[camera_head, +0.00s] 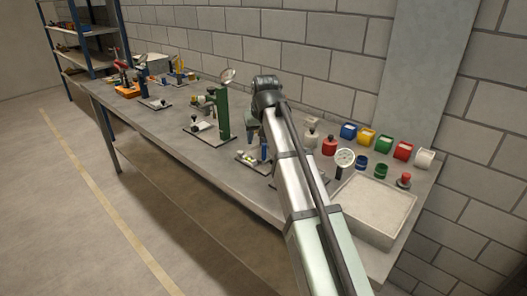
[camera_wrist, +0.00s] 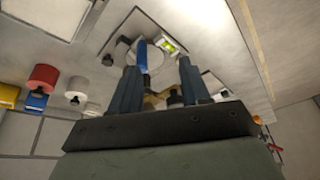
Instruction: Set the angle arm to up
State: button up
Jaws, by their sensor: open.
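In the wrist view a small device on a dark-edged base plate has a round pale disc (camera_wrist: 153,56) and a blue lever (camera_wrist: 142,54), which I take for the angle arm. The lever runs roughly up and down the picture; its true direction is hard to tell. A green level vial (camera_wrist: 167,45) sits beside the disc. My gripper (camera_wrist: 160,72) is open, one finger on each side of the lever in the picture; I see no clear contact. In the head view the device's base plate (camera_head: 247,160) is on the bench, partly behind my arm.
A green stand with a round lens (camera_head: 223,110) stands left of the device on the bench (camera_head: 160,122). To the right are a dial gauge (camera_head: 345,158), a shallow pale tray (camera_head: 375,207), a red bottle (camera_head: 329,146) and several coloured bins by the wall.

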aim_at(264, 151)
jog(key=w+d+r, duration=0.1)
jog(key=d+r, duration=0.2)
jog(key=shift+t, duration=0.3)
jog(key=x, duration=1.3)
jog(key=shift+w+d+f, duration=0.2)
jog(key=shift+w+f, duration=0.05)
jog(key=shift+f, duration=0.1)
grip_shut()
